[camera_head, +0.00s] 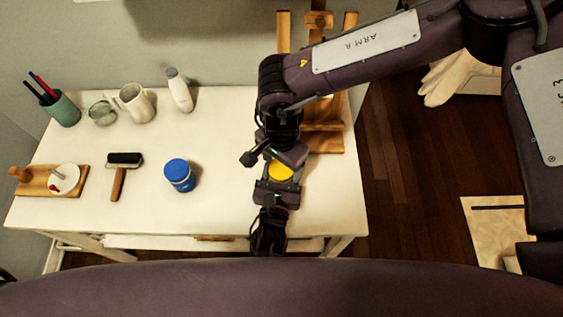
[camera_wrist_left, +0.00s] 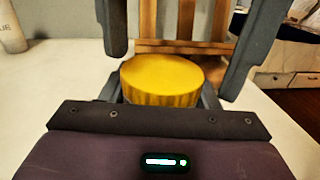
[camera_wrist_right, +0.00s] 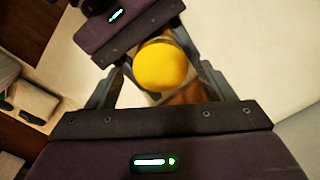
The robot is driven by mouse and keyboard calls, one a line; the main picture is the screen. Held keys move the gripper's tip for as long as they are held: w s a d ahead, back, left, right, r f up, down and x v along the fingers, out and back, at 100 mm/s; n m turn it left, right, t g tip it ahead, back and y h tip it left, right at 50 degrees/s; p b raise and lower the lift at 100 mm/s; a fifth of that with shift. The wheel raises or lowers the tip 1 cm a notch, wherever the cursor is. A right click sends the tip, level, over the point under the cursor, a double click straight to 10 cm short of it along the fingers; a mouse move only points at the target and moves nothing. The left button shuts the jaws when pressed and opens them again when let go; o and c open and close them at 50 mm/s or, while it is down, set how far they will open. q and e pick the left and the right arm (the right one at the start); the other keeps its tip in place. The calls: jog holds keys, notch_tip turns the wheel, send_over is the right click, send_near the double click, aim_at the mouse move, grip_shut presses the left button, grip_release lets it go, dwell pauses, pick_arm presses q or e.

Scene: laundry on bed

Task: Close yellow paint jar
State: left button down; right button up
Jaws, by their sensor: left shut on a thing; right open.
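A round yellow lid (camera_head: 280,172) with a ridged side shows between my two grippers near the table's right end. It also shows in the left wrist view (camera_wrist_left: 162,80) and in the right wrist view (camera_wrist_right: 161,66). My left gripper (camera_head: 279,180), in from the front, is shut on the yellow jar under the lid; the jar's body is mostly hidden. My right gripper (camera_head: 284,164) is open above, its fingers on either side of the lid and apart from it. I cannot tell whether the lid is tight on the jar.
A blue jar (camera_head: 180,175) stands left of my grippers. A roller (camera_head: 122,172), a wooden board (camera_head: 40,181), a pen cup (camera_head: 62,110), a mug (camera_head: 135,103) and a white bottle (camera_head: 179,90) are farther left. A wooden easel (camera_head: 325,140) stands close behind. The white table (camera_head: 220,210) is clear around the blue jar.

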notch_tip(320, 180, up, 4)
jog(key=shift+f, duration=0.2)
notch_tip(320, 180, up, 3)
jog(key=n, duration=0.2)
jog(key=shift+n, duration=0.4)
jog(key=shift+c, duration=0.4)
jog(key=shift+r+n, duration=0.25)
jog(key=shift+n, duration=0.15)
jog(key=shift+f, duration=4.05)
